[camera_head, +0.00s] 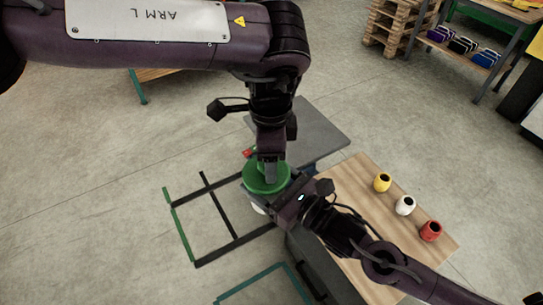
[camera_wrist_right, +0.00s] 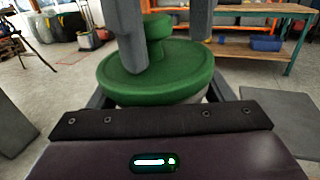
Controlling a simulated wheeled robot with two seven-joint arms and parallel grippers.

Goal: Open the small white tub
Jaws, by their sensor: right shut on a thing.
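The small white tub (camera_head: 258,208) has a broad green lid (camera_head: 266,177) with a raised knob (camera_wrist_right: 158,27). The lid lies flat on top; only a little of the white body shows under it. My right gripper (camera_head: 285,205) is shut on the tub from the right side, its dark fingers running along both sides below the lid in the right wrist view. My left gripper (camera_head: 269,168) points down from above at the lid. Its grey fingers stand apart around the knob in the right wrist view, with a gap between the knob and the farther finger.
A wooden table (camera_head: 340,240) at right bears a yellow pot (camera_head: 382,182), a white pot (camera_head: 405,205) and a red pot (camera_head: 430,231). A grey tabletop (camera_head: 315,135) lies behind the lid. A dark and green frame (camera_head: 205,215) is on the left. Open floor lies farther left.

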